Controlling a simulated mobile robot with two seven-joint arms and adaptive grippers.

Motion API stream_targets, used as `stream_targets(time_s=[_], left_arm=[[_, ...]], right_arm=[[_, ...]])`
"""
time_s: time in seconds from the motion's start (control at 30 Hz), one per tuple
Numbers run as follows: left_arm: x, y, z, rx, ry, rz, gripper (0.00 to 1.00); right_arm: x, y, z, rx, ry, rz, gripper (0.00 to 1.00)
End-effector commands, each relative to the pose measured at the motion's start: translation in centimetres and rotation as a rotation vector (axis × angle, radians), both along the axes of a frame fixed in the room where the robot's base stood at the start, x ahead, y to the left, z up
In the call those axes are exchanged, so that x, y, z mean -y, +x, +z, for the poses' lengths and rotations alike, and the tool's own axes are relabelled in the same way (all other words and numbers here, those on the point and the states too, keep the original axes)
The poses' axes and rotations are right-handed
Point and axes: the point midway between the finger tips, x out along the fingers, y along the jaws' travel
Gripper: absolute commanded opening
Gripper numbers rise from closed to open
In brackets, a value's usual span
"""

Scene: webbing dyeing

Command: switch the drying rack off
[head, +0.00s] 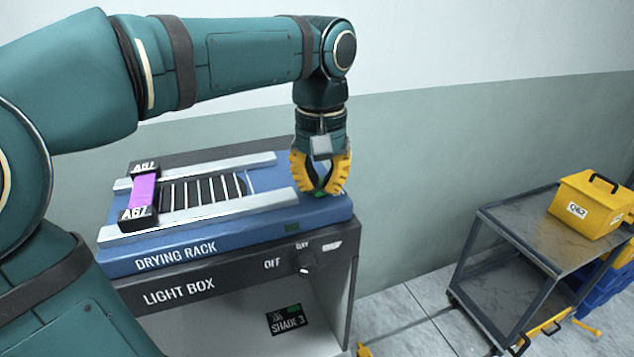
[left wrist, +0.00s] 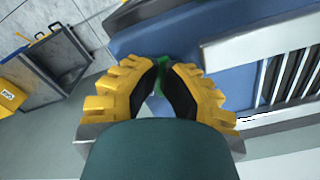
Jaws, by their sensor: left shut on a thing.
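The blue drying rack (head: 190,254) sits on top of the light box, its name on the front edge. My left gripper (head: 321,191) points down at the rack's right end, its yellow fingers closed around a small green switch (head: 318,190). The green switch also shows between the dark fingertips in the left wrist view (left wrist: 163,66); most of it is hidden by the fingers. A purple strip (head: 144,190) with black A67 ends lies across the rack's rails. My right gripper is out of view.
The light box (head: 180,292) has a knob (head: 306,263) marked OFF and DAY, and a SHADE 3 card (head: 287,320) inside. A grey cart (head: 520,228) with a yellow case (head: 590,206) stands at the right. The wall is close behind the rack.

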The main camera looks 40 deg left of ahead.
Motion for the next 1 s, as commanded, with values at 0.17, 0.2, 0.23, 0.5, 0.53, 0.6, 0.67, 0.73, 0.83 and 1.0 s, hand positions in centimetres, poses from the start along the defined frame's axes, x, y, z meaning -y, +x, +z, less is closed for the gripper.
stream_targets(time_s=[0.17, 0.2, 0.23, 0.5, 0.53, 0.6, 0.67, 0.73, 0.83, 1.0], left_arm=[[0.0, 0.0, 0.4, -0.007, -0.002, 0.000, 0.00], [0.0, 0.0, 0.7, -0.006, -0.002, 0.000, 0.00], [0.0, 0.0, 0.9, -0.006, -0.002, 0.000, 0.00], [0.0, 0.0, 2.9, -0.004, -0.001, 0.000, 0.00], [0.0, 0.0, 3.1, -0.004, -0.001, 0.000, 0.00], [0.0, 0.0, 3.6, -0.004, -0.001, 0.000, 0.00], [0.0, 0.0, 4.0, -0.004, -0.001, 0.000, 0.00], [0.0, 0.0, 4.5, -0.003, -0.001, 0.000, 0.00], [0.0, 0.0, 5.2, -0.003, -0.001, 0.000, 0.00], [0.0, 0.0, 6.4, -0.003, -0.001, 0.000, 0.00]], right_arm=[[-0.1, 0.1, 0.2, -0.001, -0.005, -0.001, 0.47], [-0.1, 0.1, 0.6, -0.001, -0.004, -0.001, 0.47], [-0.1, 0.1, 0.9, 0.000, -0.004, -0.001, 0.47], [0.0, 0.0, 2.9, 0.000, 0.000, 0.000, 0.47], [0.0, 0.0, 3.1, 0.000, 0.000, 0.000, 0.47], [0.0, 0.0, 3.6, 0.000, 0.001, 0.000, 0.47], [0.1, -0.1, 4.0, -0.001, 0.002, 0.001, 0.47], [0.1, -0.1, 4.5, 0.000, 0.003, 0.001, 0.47], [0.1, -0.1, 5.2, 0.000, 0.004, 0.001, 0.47], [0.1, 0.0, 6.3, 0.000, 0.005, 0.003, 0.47]])
